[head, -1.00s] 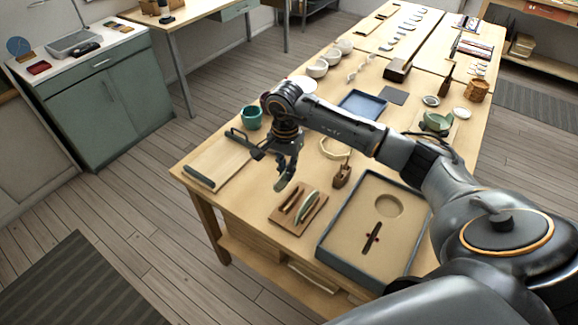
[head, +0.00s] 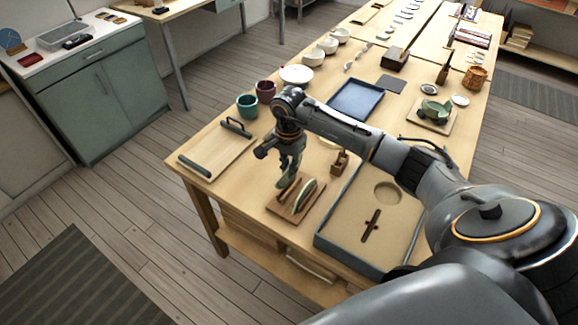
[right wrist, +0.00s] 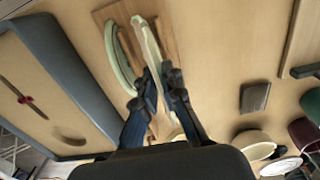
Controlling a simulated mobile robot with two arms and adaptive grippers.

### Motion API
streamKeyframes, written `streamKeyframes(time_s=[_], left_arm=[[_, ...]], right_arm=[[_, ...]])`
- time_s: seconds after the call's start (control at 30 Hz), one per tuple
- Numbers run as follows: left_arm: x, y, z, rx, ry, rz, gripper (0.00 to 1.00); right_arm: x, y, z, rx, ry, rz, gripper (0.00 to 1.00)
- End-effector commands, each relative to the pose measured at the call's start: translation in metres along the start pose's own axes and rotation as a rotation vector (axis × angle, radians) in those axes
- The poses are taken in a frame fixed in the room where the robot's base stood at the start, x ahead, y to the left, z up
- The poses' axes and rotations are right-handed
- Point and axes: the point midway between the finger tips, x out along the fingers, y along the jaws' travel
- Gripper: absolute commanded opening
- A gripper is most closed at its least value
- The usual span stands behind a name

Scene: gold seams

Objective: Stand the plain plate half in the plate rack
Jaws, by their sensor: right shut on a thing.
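The plate rack (head: 273,208) is a brown wooden board with slots near the table's front edge. One pale green plate half (head: 306,193) stands upright in its right part; it also shows in the right wrist view (right wrist: 116,60). My right gripper (head: 289,172) is above the rack's left part, shut on the plain plate half (right wrist: 147,45), which appears edge-on as a pale strip. It is roughly parallel to the standing half, to its left in the head view. I cannot tell whether its lower edge sits in a slot. My left gripper is not in view.
A dark-rimmed sand tray (head: 335,249) lies right of the rack. A board with dark handles (head: 215,158) lies to the left. A teal cup (head: 247,107), a maroon cup (head: 265,91) and a small wooden block (head: 340,161) stand behind.

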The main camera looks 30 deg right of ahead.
Motion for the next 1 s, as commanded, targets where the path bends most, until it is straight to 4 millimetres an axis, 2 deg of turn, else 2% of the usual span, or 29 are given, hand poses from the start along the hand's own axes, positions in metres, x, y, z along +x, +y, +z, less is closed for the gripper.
streamKeyframes(time_s=[1.0], left_arm=[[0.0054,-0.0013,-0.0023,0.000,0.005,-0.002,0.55]], right_arm=[[0.0010,-0.0002,0.0002,0.000,0.000,-0.001,0.00]])
